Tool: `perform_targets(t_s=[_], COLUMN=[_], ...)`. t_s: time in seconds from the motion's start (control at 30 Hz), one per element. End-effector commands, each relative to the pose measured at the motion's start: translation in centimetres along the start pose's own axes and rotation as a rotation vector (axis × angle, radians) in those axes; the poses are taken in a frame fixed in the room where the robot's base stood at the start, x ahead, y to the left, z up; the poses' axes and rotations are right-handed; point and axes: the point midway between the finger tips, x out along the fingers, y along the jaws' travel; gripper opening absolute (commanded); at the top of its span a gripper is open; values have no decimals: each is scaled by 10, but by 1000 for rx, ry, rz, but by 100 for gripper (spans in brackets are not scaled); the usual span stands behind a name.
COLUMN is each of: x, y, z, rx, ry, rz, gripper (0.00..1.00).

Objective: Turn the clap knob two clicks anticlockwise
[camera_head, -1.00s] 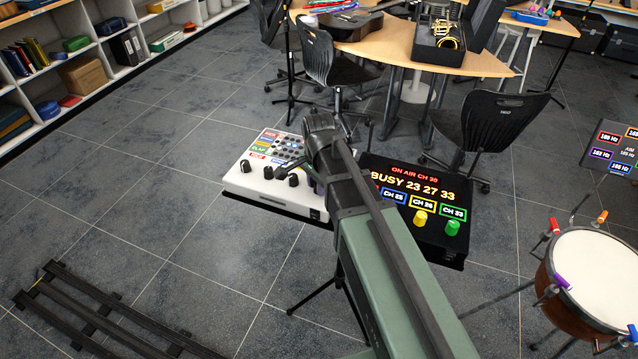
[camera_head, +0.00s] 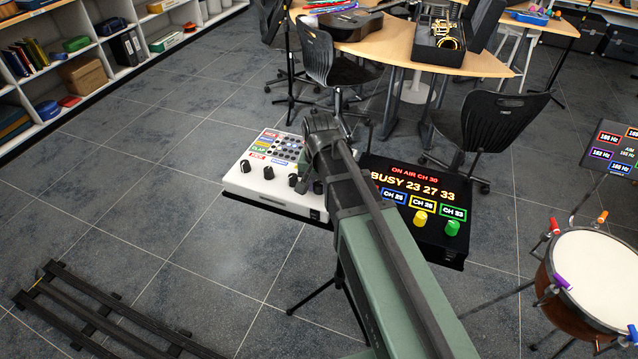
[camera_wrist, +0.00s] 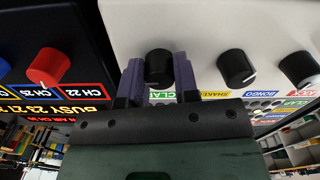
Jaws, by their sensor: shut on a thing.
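The white drum machine (camera_head: 240,180) has a row of black knobs along its front. In the wrist view my gripper (camera_wrist: 160,80) has its two purple fingers on either side of a black knob (camera_wrist: 158,62), closed on it. The green label beside this knob starts with "CL"; the rest is hidden by a finger. The white pointer mark on the held knob cannot be made out. In the head view my arm hides the fingers and part of the panel.
Two free black knobs (camera_wrist: 237,68) (camera_wrist: 299,67) stand beside the held one. A black box with a lit "BUSY 23 27 33" display (camera_head: 412,184) adjoins on the right, with a red knob (camera_wrist: 48,67) close by. A drum (camera_head: 598,275) stands farther right.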

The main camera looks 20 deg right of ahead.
Motion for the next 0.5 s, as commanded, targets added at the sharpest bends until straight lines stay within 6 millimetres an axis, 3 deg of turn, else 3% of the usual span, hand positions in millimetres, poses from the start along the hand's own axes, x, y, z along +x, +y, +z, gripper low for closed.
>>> perform_targets(t_s=[0.5], x=[0], y=[0], z=[0], rx=[-312], ry=[-1], rz=[0], gripper=[5])
